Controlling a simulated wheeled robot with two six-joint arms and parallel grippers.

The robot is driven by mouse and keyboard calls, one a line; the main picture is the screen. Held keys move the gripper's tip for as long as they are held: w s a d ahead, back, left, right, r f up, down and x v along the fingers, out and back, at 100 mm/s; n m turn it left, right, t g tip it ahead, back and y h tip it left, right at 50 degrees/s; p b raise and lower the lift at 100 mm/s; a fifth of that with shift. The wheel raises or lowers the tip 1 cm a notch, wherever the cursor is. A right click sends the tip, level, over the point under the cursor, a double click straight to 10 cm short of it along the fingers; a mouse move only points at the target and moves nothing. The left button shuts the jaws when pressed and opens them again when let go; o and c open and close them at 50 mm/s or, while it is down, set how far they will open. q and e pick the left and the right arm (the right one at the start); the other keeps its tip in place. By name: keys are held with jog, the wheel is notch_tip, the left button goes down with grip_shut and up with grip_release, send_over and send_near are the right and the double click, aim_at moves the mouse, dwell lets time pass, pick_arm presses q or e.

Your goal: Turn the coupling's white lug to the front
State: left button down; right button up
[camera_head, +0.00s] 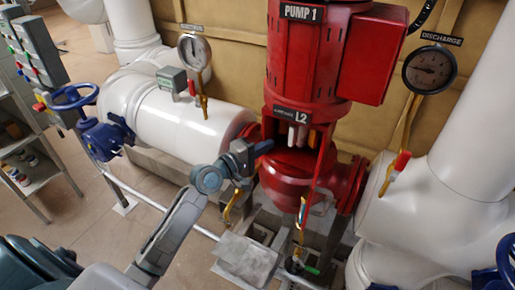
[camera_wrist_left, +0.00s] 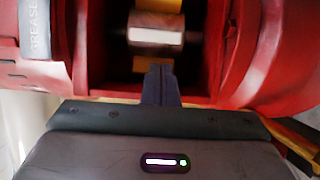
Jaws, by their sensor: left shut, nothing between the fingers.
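The coupling (camera_head: 299,138) sits in the dark opening of the red pump 1 (camera_head: 305,50), below the L2 label. A pale, whitish lug (camera_head: 293,137) shows in that opening. In the left wrist view a pale block (camera_wrist_left: 155,37), probably the same lug, lies across the opening between yellow parts (camera_wrist_left: 154,64). My left gripper (camera_head: 264,147) is shut and empty at the opening's left side, pointing right. Its fingertips (camera_wrist_left: 160,82) reach the opening's edge, just short of the pale block; I cannot tell whether they touch the coupling. My right gripper is out of view.
A gauge with a yellow stem (camera_head: 195,52) stands at the left. The discharge gauge (camera_head: 429,69) is at the right. A blue handwheel valve (camera_head: 75,98) is on the white pipe (camera_head: 180,120). A red upright strip stands before the opening's right side.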

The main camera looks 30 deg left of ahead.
aim_at(290, 140)
pick_arm(q)
jog(key=x, duration=0.4)
jog(key=shift+w+p, duration=0.15)
jog(key=shift+p, duration=0.25)
jog(key=shift+w+d, duration=0.15)
jog(key=shift+w, duration=0.25)
jog(key=shift+s+d+p, duration=0.25)
jog(key=shift+d+p, duration=0.15)
jog(key=shift+d, duration=0.2)
jog(key=shift+s+d, duration=0.15)
jog(key=shift+d, duration=0.5)
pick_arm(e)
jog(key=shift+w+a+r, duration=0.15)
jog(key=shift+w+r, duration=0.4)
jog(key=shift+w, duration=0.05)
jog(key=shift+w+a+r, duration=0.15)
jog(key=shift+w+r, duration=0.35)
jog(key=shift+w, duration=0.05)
pick_arm(q)
jog(key=shift+a, duration=0.1)
